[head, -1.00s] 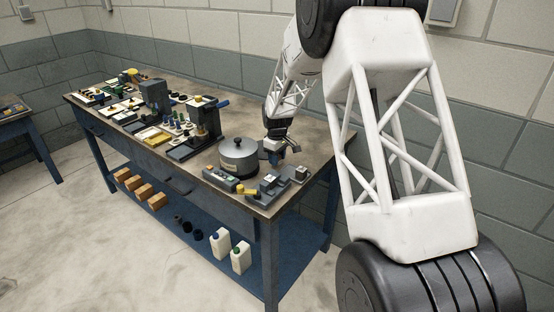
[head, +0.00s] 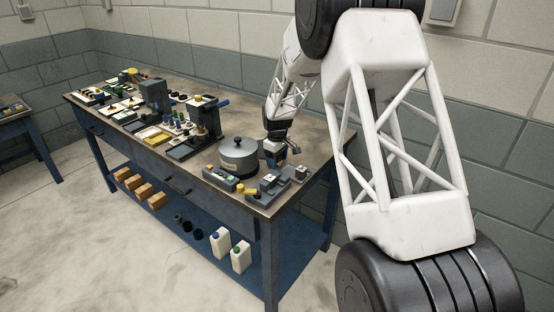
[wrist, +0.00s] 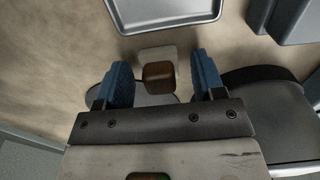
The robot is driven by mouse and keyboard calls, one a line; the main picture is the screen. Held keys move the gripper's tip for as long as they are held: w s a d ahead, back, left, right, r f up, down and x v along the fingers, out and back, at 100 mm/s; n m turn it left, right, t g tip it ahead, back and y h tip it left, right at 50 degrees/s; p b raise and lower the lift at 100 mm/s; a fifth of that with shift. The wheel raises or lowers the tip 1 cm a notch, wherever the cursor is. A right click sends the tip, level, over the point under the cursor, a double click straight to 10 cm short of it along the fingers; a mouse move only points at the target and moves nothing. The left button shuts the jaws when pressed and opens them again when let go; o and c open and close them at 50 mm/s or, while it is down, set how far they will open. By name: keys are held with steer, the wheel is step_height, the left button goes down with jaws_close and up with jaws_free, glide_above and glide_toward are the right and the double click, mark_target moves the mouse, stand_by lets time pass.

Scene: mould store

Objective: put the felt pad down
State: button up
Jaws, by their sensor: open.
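My gripper (wrist: 161,82) is open in the wrist view, with its two blue fingers apart. Between them is a brown block (wrist: 159,76) with rounded corners, on or against a pale, flat piece (wrist: 157,54); together they look like the felt pad and its grip, though I cannot be sure. A gap shows between the block and each finger. I cannot tell exactly what the pale piece rests on. In the head view my gripper (head: 280,155) is low over the near right end of the bench (head: 318,150), right of a round grey pot; the pad cannot be made out there.
A grey tray (wrist: 165,12) lies beyond the pale piece in the wrist view. The lidded pot (head: 238,158) stands close left of my gripper. Small grey fixtures (head: 268,186) sit at the bench's front edge. Bare bench top lies behind the pot.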

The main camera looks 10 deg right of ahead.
steer(key=shift+r, duration=0.1)
step_height(320, 180, up, 12)
stand_by(0.7)
stand_by(0.4)
steer(key=shift+s+r, duration=0.1)
steer(key=s+d+r+m, duration=0.15)
steer(key=s+r, duration=0.35)
steer(key=s, duration=0.5)
steer(key=s+d+r+m+t, duration=0.15)
steer(key=s+r, duration=0.25)
steer(key=s, duration=0.5)
steer(key=s+r+m, duration=0.2)
steer(key=s+r, duration=0.3)
steer(key=s, duration=0.5)
steer(key=s+f+m, duration=0.1)
steer(key=s+m, duration=0.1)
steer(key=s, duration=1.1)
steer(key=s+d+f+m+t, duration=0.1)
steer(key=s+f+m, duration=0.1)
steer(key=s, duration=1.1)
steer(key=shift+s+d+f, duration=0.2)
steer(key=shift+s+d, duration=0.1)
steer(key=shift+s, duration=0.05)
